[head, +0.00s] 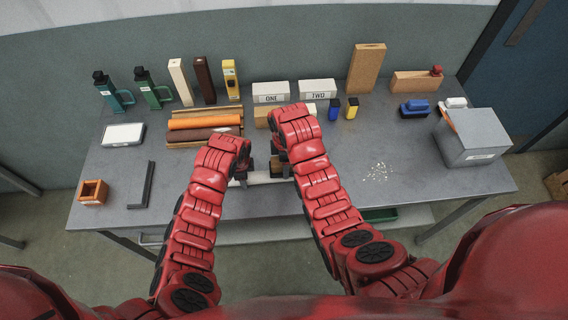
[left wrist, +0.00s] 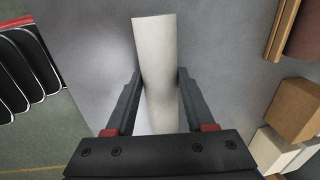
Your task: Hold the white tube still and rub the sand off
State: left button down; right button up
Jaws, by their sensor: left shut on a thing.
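The white tube (head: 262,178) lies across the front middle of the table, mostly hidden under my arms. In the left wrist view the tube (left wrist: 156,65) runs between both fingers, which touch its sides. My left gripper (head: 242,175) is shut on it; the same gripper fills the lower left wrist view (left wrist: 158,100). My right gripper (head: 281,167) is just right of it over the tube, with a small tan piece at its fingers. Whether it grips that piece is unclear. No sand can be made out on the tube.
Pale grains (head: 379,171) lie scattered on the table's right. A grey box (head: 472,138) stands at the right end. Boxes marked ONE (head: 271,92) and TWO (head: 317,89) stand behind. An orange tray (head: 93,192) and a dark angle bar (head: 142,185) lie left.

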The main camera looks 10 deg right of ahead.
aim_at(274, 162)
jog(key=r, duration=0.1)
jog(key=w+r+m, duration=0.1)
jog(key=r+m, duration=0.1)
jog(key=shift+w+a+r, duration=0.25)
jog(key=shift+a, duration=0.15)
jog(key=a+r, duration=0.1)
jog(key=s+r+m, duration=0.1)
jog(key=r, duration=0.1)
jog(key=shift+a, duration=0.4)
jog(key=shift+s+a+r, duration=0.25)
jog(key=shift+s+a, duration=0.1)
jog(key=shift+s+f, duration=0.1)
jog(key=shift+f, duration=3.7)
jog(key=shift+d+f, duration=0.2)
jog(key=shift+d, duration=0.4)
jog(key=c, duration=0.3)
jog(key=shift+d, duration=3.25)
jog(key=shift+a+r, duration=0.1)
jog(key=shift+a, duration=3.9)
jog(key=shift+d+r, duration=0.1)
jog(key=shift+r, duration=3.85)
